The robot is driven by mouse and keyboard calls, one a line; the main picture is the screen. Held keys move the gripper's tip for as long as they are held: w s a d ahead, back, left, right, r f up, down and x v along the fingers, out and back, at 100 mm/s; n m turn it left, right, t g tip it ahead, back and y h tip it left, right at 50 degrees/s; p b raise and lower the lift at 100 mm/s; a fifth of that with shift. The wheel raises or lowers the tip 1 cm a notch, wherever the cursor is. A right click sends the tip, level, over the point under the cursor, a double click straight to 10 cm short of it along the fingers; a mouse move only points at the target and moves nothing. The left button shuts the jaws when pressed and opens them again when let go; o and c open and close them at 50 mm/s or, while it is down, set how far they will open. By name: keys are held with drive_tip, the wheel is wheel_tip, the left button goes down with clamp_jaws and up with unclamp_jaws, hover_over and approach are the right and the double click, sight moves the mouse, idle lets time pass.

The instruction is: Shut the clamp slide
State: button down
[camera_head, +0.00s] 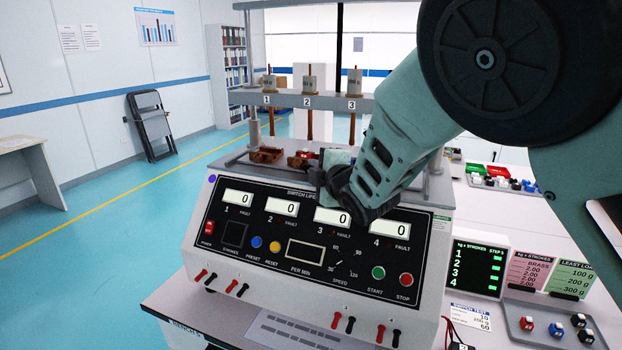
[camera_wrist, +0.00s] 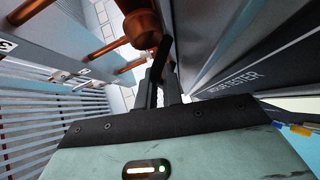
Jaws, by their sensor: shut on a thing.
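The tester (camera_head: 300,225) has a row of brown clamp fixtures on its deck, below numbered plungers. One clamp (camera_head: 265,155) shows clear at the left; another (camera_head: 298,161), with a small red part beside it, sits just left of my gripper (camera_head: 322,172). My gripper is low over the deck behind the panel's top edge, around the third station. In the wrist view my gripper (camera_wrist: 158,80) has its dark fingers close together beside a copper-coloured rounded part (camera_wrist: 138,28). It is shut on what seems to be the clamp slide, mostly hidden by the fingers and wrist.
Numbered plungers hang from a crossbar (camera_head: 307,101) above the deck, close behind my gripper. The front panel has four displays reading 0, buttons and a dial. A small green-lit screen (camera_head: 476,265) and trays of coloured switches (camera_head: 550,320) stand at the right.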

drive_tip(key=shift+s+a+r, duration=0.1)
drive_tip(key=shift+s+a, duration=0.05)
drive_tip(key=shift+a, duration=0.1)
drive_tip(key=c, duration=1.6)
unclamp_jaws()
drive_tip(key=shift+o, duration=0.4)
drive_tip(key=shift+d+f, duration=0.1)
drive_tip(key=shift+f, duration=0.1)
